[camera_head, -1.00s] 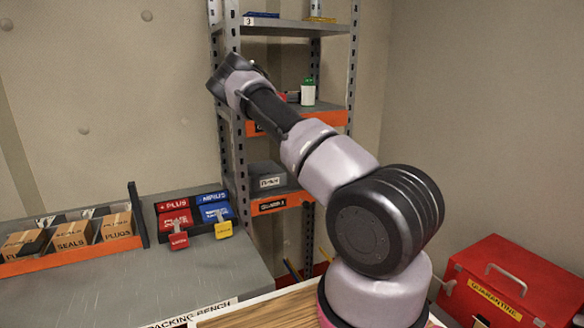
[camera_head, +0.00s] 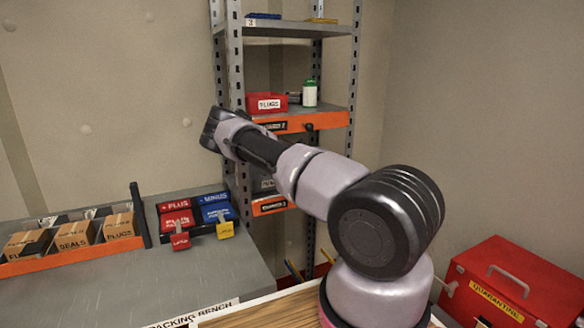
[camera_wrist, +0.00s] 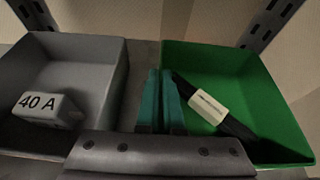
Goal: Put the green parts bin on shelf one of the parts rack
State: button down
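The green parts bin (camera_wrist: 245,85) fills the right of the wrist view, with a dark bar-shaped part bearing a pale label inside. My gripper (camera_wrist: 161,100) has its two teal fingers close together on the bin's left wall, one on each side, and looks shut on it. The parts rack (camera_head: 236,90) stands at the back in the head view. Its low shelf (camera_head: 270,205) has an orange front strip and is mostly hidden by my arm. The green bin and my fingertips are hidden in the head view.
A grey bin (camera_wrist: 65,70) with a 40 A part stands just left of the green bin. A red plugs bin (camera_head: 266,104) and white-green bottle (camera_head: 310,93) stand on the middle shelf. Rack uprights show at both top corners of the wrist view. A packing bench (camera_head: 190,275) is left.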

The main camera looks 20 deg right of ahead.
jog(key=c, duration=1.1)
grip_release()
jog(key=shift+f, duration=0.1)
jog(key=shift+o, duration=0.2)
jog(key=shift+s+r, duration=0.25)
jog(key=shift+r, duration=0.05)
jog(key=v, duration=1.1)
jog(key=shift+s, duration=0.25)
jog(key=shift+s, duration=0.1)
